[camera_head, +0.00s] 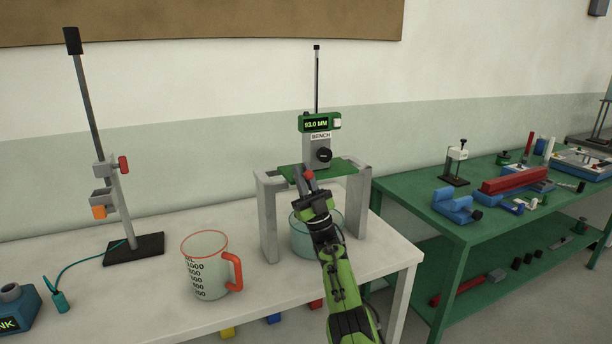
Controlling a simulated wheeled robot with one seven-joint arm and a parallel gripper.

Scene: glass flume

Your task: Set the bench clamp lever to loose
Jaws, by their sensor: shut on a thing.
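My gripper (307,182) reaches up from below and is shut on the lever at this red end. The gripper and arm hide most of the lever, so its exact angle is hard to tell.
A glass bowl (300,238) stands under the stand (268,225), partly behind my arm. A measuring jug (205,265) with a red handle is to the left. A rod stand (133,248) is farther left. A green bench (400,192) with tools is at the right.

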